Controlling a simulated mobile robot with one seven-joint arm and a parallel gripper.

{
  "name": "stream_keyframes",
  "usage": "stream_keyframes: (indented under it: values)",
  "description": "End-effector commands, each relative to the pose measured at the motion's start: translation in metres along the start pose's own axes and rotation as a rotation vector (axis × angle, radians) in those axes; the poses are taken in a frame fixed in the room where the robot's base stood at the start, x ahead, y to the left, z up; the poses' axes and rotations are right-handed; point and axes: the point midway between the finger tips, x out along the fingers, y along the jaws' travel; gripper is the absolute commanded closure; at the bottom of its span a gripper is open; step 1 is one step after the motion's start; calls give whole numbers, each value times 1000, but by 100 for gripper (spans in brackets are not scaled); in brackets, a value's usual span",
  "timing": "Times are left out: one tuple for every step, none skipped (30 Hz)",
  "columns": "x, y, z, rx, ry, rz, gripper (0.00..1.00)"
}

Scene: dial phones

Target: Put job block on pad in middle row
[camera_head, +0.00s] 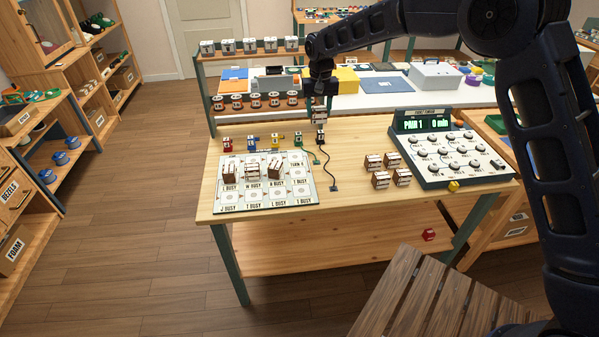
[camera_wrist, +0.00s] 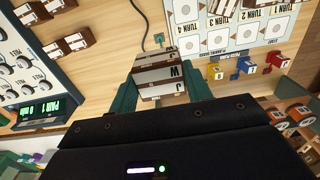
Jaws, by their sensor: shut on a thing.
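My gripper (camera_head: 320,97) is shut on a small brown-and-white job block (camera_head: 320,116), held over the far part of the table. In the wrist view the block (camera_wrist: 160,76) sits between teal fingers and shows the letters J, W and J. The white board of pads (camera_head: 297,203) lies on the table, left of and nearer than my gripper. Its rows read "BUSY" labels at the front.
Several loose blocks (camera_head: 380,179) stand right of the board. A control panel (camera_head: 446,153) with dials and a lit display reading "PAIR 1" is at the table's right. Small coloured phone-like pieces (camera_head: 252,142) line the board's far edge, with cords on the table nearby.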

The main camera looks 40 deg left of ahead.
Motion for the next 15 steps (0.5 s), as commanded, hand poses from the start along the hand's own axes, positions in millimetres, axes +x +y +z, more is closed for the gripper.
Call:
stream_keyframes:
  values:
    - [-1,-18,8,-5,0,0,75]
    - [-1,-27,12,-5,0,0,75]
    - [-2,-38,17,-5,0,0,75]
    - [-2,-44,21,-5,0,0,75]
    - [-2,-50,24,-4,0,0,75]
    - [-2,-57,27,-3,0,0,75]
    - [-2,-62,30,-3,1,0,75]
    - [-3,-65,32,-3,1,0,75]
    - [-3,-69,34,-3,1,1,75]
    - [-2,-71,35,-2,1,1,75]
    - [-1,-72,36,-2,0,1,75]
    - [2,-74,36,-1,0,1,75]
    - [6,-74,36,-1,0,1,75]
    - [10,-75,37,0,0,1,75]
    - [17,-75,37,0,-1,1,75]
